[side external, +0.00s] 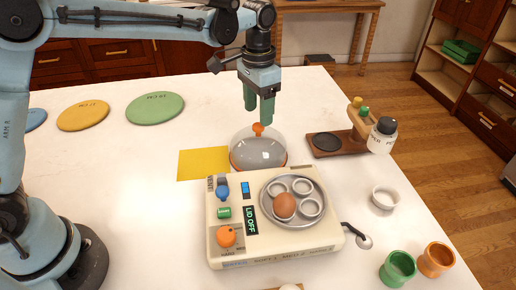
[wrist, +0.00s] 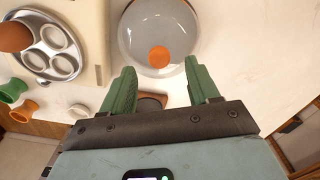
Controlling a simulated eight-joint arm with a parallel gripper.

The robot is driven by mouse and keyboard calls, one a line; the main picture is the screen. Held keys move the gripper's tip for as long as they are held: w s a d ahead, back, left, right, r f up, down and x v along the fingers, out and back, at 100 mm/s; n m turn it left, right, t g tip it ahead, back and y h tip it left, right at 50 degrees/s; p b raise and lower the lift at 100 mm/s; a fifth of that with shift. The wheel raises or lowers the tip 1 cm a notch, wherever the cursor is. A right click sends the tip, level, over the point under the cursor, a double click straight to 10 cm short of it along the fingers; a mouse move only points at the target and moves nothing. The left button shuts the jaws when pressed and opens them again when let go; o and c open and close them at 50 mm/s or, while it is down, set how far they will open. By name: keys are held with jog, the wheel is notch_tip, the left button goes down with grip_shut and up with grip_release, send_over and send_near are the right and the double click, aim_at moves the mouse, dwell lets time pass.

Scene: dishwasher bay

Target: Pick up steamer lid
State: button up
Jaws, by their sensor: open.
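The steamer lid (side external: 259,153) is a clear dome with an orange knob on top. It sits on the white table behind the egg steamer, partly over the edge of a yellow cloth. My gripper (side external: 259,112) has green fingers pointing down, above the lid's knob and apart from it. In the wrist view the lid (wrist: 158,38) lies beyond the fingertips, with its orange knob (wrist: 159,57) roughly between the two finger lines. My gripper (wrist: 162,80) is open with nothing between its fingers.
The cream egg steamer (side external: 270,248) stands in front of the lid, with a brown egg (side external: 285,205) in its tray. A wooden stand (side external: 330,144) is right of the lid. The yellow cloth (side external: 202,164) lies left. Egg cups (side external: 398,268) stand at front right.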

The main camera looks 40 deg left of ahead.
aim_at(258, 125)
jog(key=shift+f, duration=1.65)
grip_shut()
